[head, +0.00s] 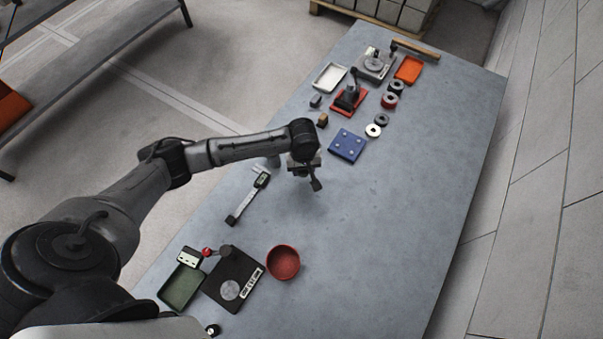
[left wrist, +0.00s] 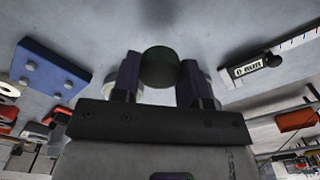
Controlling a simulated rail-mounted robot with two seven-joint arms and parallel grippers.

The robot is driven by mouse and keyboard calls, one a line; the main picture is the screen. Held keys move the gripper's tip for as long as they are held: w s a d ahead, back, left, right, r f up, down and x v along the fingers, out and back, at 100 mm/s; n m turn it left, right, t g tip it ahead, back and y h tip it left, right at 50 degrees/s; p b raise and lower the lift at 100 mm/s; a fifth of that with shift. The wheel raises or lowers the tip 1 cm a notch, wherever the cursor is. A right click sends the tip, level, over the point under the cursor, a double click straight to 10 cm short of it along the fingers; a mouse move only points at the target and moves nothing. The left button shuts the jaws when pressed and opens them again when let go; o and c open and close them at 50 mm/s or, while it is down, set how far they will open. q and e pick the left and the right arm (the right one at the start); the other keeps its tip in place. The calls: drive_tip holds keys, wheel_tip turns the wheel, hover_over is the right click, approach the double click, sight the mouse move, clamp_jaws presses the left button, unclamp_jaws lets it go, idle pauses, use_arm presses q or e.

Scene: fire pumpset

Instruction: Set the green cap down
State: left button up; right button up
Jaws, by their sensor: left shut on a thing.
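The green cap (left wrist: 158,68) is a dark green round piece between the two fingers of my left gripper (left wrist: 158,80) in the left wrist view. The fingers are shut on its sides. In the head view my left gripper (head: 312,181) hangs over the middle of the grey table (head: 355,225), between a digital caliper (head: 247,198) and a blue block (head: 347,145). The cap is hard to make out there, and I cannot tell its height above the table. My right gripper is not in view.
A red bowl (head: 283,262), a dark plate fixture (head: 234,280) and a green tray (head: 181,287) stand at the near end. A red fixture (head: 349,101), several rings, a white tray (head: 329,77) and an orange tray (head: 409,70) stand farther off. The table's right side is clear.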

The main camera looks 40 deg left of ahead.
sight(302, 174)
use_arm(q)
drive_tip(key=shift+s+a+f, duration=0.1)
drive_tip(key=shift+a+f, duration=0.1)
drive_tip(key=shift+a, duration=0.05)
drive_tip(key=shift+f+b, duration=0.55)
drive_tip(key=shift+f, duration=1.45)
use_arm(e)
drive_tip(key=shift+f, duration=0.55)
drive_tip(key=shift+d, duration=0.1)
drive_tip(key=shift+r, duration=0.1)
use_arm(q)
drive_tip(key=o, duration=1)
drive_tip(key=shift+f, duration=0.1)
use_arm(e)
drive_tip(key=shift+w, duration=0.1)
